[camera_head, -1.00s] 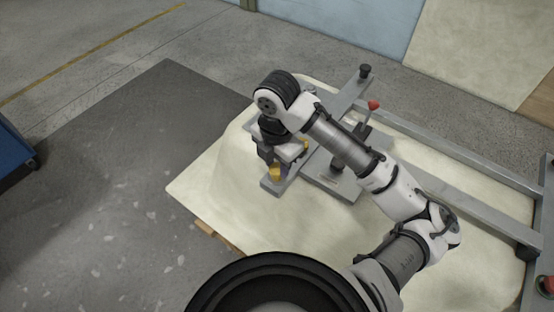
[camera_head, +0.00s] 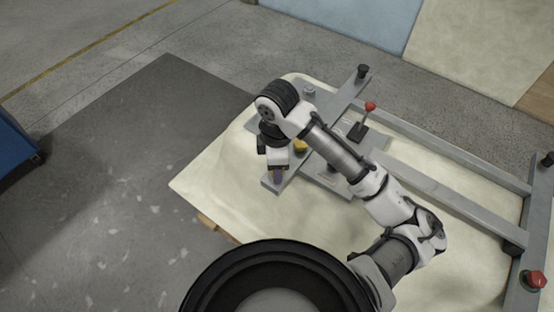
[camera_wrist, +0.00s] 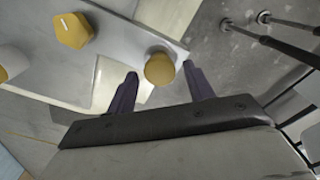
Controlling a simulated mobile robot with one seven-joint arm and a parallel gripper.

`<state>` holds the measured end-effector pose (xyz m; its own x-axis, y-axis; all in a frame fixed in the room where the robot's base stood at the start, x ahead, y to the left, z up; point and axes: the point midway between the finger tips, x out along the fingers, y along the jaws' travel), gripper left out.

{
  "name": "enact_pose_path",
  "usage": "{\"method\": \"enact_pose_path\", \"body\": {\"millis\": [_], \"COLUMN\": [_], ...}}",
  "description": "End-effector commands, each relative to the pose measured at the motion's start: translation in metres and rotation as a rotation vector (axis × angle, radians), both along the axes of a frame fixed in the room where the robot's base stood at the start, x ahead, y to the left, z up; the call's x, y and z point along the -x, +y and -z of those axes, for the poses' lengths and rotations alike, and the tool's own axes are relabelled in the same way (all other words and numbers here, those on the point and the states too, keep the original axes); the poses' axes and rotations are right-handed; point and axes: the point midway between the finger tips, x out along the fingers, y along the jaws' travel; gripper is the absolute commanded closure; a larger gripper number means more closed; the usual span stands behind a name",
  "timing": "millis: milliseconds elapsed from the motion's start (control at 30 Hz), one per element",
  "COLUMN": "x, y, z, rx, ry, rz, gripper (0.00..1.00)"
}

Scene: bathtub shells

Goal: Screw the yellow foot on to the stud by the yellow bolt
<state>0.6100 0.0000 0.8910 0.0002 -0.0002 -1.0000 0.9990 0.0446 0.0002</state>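A round yellow foot (camera_wrist: 159,68) sits at the end of a grey metal plate (camera_wrist: 115,45) in the wrist view. A yellow six-sided bolt (camera_wrist: 73,30) is on the same plate, to the left of the foot. My gripper (camera_wrist: 160,73) is open, its two purple fingers on either side of the foot with a small gap at each side. In the head view my gripper (camera_head: 278,174) points down at the plate's near end and hides the foot. A yellow part (camera_head: 299,146) shows just right of it. The stud under the foot is hidden.
Another yellow part (camera_wrist: 7,63) is cut off at the wrist view's left edge. A red-knobbed lever (camera_head: 370,106) and a dark knob (camera_head: 363,71) stand on the fixture. Grey frame rails (camera_head: 450,185) lie right of it over a cream shell (camera_head: 220,185).

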Motion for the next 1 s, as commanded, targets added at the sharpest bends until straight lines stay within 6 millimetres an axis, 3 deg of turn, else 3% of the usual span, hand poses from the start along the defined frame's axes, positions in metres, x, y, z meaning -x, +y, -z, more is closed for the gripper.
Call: {"method": "enact_pose_path", "body": {"millis": [333,467,1000], "x": [0.000,-0.001,-0.001], "y": [0.000,0.000,0.000], "z": [-0.001,-0.010,-0.112], "rx": [0.001,0.002,0.004], "ry": [0.000,-0.003,-0.004], "rz": [-0.004,-0.005,-0.003], "gripper": [0.40,0.40,0.40]}}
